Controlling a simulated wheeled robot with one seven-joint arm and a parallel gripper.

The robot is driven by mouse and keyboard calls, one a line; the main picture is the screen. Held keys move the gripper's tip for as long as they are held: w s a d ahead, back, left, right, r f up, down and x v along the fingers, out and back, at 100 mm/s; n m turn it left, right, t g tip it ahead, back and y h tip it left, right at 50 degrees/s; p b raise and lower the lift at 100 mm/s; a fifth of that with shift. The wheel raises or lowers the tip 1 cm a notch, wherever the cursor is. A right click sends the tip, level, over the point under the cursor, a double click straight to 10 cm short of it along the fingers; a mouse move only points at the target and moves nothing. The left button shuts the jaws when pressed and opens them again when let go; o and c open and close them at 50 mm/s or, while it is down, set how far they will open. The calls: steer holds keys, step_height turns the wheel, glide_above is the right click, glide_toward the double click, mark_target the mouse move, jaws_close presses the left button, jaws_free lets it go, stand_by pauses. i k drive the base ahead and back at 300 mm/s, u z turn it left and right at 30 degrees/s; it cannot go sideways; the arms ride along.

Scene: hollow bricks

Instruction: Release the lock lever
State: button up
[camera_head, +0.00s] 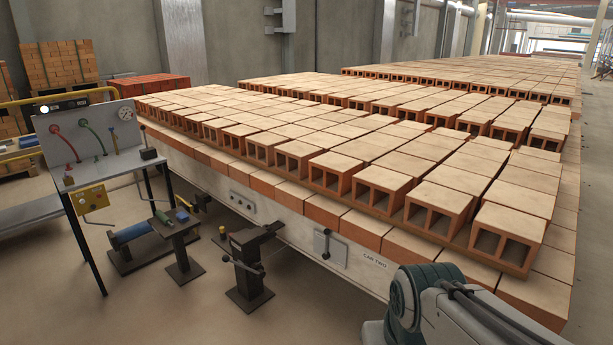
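A dark lever (326,243) with a knob on top stands upright on a pale plate on the car's side, left of a label reading "CAR TWO" (375,261). A black floor-standing clamp-like device (250,262) with a side handle stands left of it, close to the car. I cannot tell from the view which of these handles is the lock lever. Part of my arm shows at the lower right, in front of the car. My gripper is outside the view.
The car carries rows of hollow bricks (375,183). A panel (88,140) with hoses and a gauge stands at the left. A small black stand (175,228) and a blue cylinder (131,234) are near it. Bare floor (200,315) lies in front.

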mark_target(327, 255)
steer(key=u, duration=0.35)
steer(key=i, duration=0.5)
steer(key=u, duration=1.4)
steer(key=i, duration=2.4)
steer(key=z, duration=1.3)
steer(key=i, duration=0.5)
steer(key=z, duration=0.65)
